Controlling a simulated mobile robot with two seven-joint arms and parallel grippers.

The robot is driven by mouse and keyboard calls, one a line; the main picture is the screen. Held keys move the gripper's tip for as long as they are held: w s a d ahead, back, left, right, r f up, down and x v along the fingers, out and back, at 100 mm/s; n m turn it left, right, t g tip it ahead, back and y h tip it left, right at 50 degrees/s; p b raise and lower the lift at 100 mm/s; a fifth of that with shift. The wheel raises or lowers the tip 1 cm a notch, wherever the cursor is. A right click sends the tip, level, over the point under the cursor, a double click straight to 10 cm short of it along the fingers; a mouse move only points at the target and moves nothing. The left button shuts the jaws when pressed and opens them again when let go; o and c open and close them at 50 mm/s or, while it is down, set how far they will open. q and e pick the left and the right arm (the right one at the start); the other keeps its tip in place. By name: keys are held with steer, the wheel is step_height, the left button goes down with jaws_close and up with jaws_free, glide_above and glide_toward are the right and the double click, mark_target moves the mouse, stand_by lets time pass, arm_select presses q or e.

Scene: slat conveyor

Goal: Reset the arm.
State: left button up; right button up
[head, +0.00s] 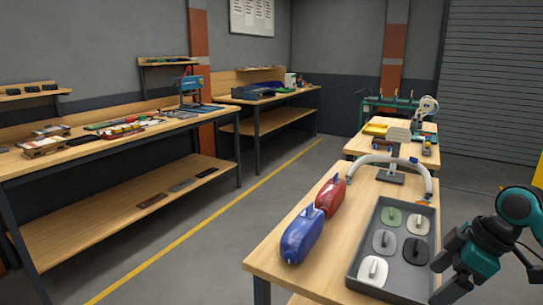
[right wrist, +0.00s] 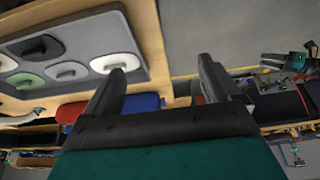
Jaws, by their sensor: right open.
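My right gripper (head: 440,279) is at the lower right in the head view, beside the right edge of the grey tray. In the right wrist view its two fingers (right wrist: 158,78) are spread apart with nothing between them. A teal and black gripper, my left one (right wrist: 268,62), shows small at the upper right of the right wrist view. Its fingers are too small to read. My left arm does not show in the head view.
The grey tray (head: 353,272) on the wooden table (head: 268,262) holds several handled blocks. A blue finned body (head: 302,236) and a red one (head: 330,196) lie left of it. A white arch (head: 395,160) stands behind. Open floor lies left of the table.

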steer(key=s+a+f+m, duration=0.2)
steer(key=s+a+f, duration=0.8)
steer(key=a+f, duration=0.35)
steer(key=s+d+m+t+h, duration=0.15)
steer(key=s+m+h, duration=0.25)
steer(key=s+m, duration=0.7)
steer(key=w+a+f+n+t+y, duration=0.2)
steer(key=w+f+t, duration=0.3)
steer(key=f, duration=0.5)
steer(key=shift+w+a+n+t, duration=0.15)
steer(key=shift+a+n+t, duration=0.3)
steer(key=shift+n+t, duration=0.5)
